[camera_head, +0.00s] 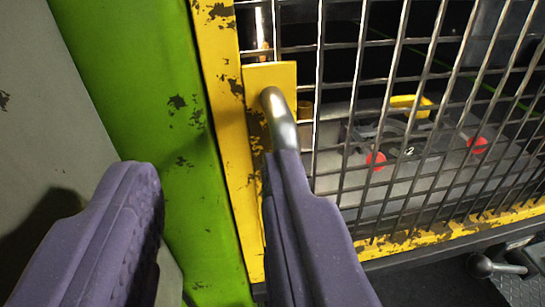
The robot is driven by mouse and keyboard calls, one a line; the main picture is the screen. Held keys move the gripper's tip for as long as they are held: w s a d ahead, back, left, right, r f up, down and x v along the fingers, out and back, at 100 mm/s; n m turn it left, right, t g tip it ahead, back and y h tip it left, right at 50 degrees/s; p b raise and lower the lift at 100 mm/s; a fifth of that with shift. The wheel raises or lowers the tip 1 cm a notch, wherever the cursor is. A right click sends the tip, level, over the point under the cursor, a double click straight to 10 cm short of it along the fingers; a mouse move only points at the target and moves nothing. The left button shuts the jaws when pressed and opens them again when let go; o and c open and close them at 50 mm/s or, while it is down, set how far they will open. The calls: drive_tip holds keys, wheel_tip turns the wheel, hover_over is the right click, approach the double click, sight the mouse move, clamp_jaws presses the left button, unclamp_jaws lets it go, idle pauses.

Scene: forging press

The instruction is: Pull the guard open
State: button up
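The guard is a wire mesh panel (345,120) in a chipped yellow frame (222,95). A curved metal handle (280,115) stands out from a yellow plate on the guard's left edge. My gripper (212,168) has two purple fingers spread wide apart, with nothing held between them. The right finger overlaps the handle and hides its lower part; I cannot tell whether they touch. The left finger is over the green post, left of the guard.
A green post (130,70) with worn paint stands along the guard's left side, beside a grey panel (40,120). Behind the mesh is a grey surface with red knobs (477,144) and a yellow part (410,104). A metal ball-ended lever (480,266) is at lower right.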

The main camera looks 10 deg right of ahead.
wheel_tip(320, 180, down, 7)
drive_tip(key=s+d+m+h+p, duration=0.1)
drive_tip(key=d+h+p, duration=0.15)
drive_tip(key=p, duration=0.55)
drive_tip(key=w, duration=0.5)
drive_tip(key=w+d, duration=0.1)
drive_tip(key=w, duration=0.1)
drive_tip(key=shift+w+r, duration=0.1)
drive_tip(key=shift+w, duration=0.15)
drive_tip(key=shift+c, duration=0.5)
clamp_jaws()
